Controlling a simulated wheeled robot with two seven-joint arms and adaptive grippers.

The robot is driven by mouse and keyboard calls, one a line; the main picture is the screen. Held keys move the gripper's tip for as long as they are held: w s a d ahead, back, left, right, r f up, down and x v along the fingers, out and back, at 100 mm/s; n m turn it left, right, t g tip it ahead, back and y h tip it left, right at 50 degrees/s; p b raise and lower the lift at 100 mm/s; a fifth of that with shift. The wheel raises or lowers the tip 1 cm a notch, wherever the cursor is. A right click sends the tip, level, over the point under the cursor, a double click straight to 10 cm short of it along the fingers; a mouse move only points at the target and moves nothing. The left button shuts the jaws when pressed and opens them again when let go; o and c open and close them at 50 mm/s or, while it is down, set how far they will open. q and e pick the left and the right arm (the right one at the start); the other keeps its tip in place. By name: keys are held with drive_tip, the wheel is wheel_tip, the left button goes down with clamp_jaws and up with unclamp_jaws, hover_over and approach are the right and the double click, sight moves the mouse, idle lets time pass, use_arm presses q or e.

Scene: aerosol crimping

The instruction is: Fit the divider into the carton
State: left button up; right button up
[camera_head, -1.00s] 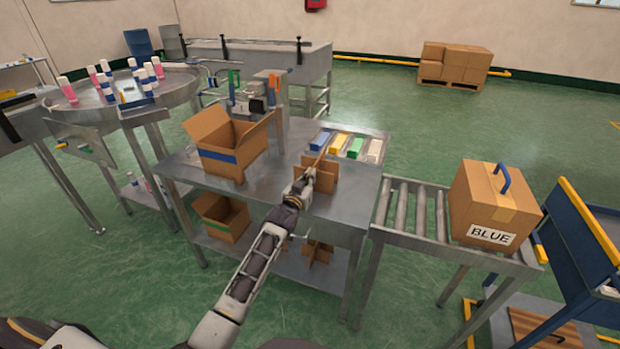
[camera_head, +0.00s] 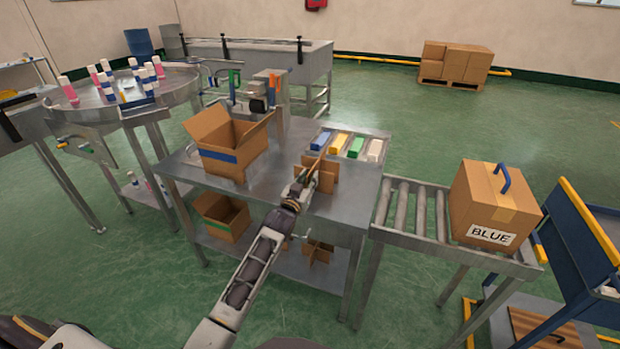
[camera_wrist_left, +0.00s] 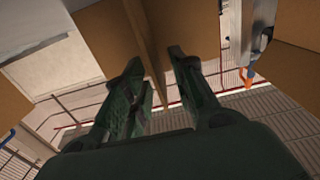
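The cardboard divider (camera_head: 327,177), made of crossed panels, stands upright on the steel table near its front right. The carton (camera_head: 232,150), open with a blue band, stands on the same table to its left, flaps spread. My left gripper (camera_head: 302,185) is at the divider's near left side. In the left wrist view, its two dark green fingers (camera_wrist_left: 160,85) are apart, with an upright cardboard panel (camera_wrist_left: 152,40) in line with the gap between them. Whether the fingers touch the panel is unclear. My right gripper is not in view.
Blue, yellow, green and white blocks (camera_head: 340,145) lie in a tray behind the divider. A closed carton labelled BLUE (camera_head: 490,205) sits on the roller conveyor at right. A green-banded carton (camera_head: 222,215) and more dividers (camera_head: 318,250) are on the lower shelf.

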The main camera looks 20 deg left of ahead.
use_arm(q)
drive_tip(key=shift+s, duration=1.55)
drive_tip(key=shift+s+a, duration=0.1)
drive_tip(key=shift+s, duration=1.4)
drive_tip(key=shift+s+p, duration=0.4)
drive_tip(key=shift+s, duration=1.6)
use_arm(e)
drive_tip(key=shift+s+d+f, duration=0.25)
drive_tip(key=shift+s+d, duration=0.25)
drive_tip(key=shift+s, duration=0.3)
use_arm(q)
drive_tip(key=shift+o, duration=0.2)
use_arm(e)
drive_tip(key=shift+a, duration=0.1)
